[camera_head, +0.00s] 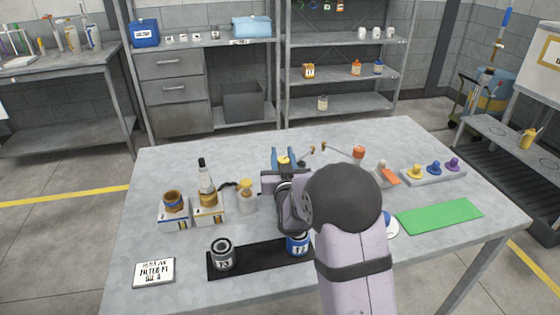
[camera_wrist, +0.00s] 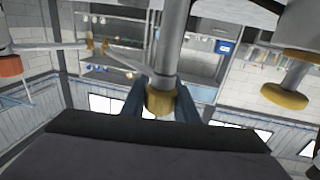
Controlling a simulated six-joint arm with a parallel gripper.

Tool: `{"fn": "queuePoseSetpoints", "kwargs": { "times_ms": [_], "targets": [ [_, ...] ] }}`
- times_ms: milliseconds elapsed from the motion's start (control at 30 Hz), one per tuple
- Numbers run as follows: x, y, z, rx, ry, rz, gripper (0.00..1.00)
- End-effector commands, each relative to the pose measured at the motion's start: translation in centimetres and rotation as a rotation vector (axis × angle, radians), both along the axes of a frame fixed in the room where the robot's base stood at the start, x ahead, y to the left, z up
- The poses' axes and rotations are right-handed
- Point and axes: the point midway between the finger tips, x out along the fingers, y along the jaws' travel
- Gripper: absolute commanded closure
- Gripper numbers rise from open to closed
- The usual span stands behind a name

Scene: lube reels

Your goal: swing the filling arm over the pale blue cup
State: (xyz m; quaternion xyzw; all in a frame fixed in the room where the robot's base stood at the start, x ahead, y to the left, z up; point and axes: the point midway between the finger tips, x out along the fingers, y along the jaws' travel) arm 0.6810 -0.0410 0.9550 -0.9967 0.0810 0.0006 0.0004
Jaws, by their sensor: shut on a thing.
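My gripper (camera_head: 283,161) is over the middle of the table, with its blue fingers around a small yellow-brass piece. In the wrist view my gripper (camera_wrist: 161,103) is shut on a brass tip (camera_wrist: 161,101) at the end of a grey rod (camera_wrist: 171,40); this looks like part of the filling arm. A grey link with brass joints (camera_wrist: 97,46) runs beside it to an orange knob (camera_wrist: 10,66), which also shows in the head view (camera_head: 359,152). A blue cup marked T2 (camera_head: 297,244) stands on a black mat (camera_head: 252,262), partly hidden by my arm. I cannot pick out a paler blue cup.
A grey cup marked T3 (camera_head: 222,254) is on the mat's left. Two brown-stained containers (camera_head: 173,203) (camera_head: 208,190) and a yellow-topped piece (camera_head: 246,190) stand left of my gripper. A green mat (camera_head: 440,216) and a rack of coloured knobs (camera_head: 434,172) are at right.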

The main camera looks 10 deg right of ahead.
Motion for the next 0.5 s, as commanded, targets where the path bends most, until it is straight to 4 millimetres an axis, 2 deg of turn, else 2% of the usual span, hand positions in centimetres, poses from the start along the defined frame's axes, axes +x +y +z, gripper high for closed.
{"fn": "queuePoseSetpoints", "kwargs": {
  "times_ms": [500],
  "targets": [
    [-0.4, -1.1, 0.2, -0.003, 0.0, -0.43, 1.0]
  ]
}}
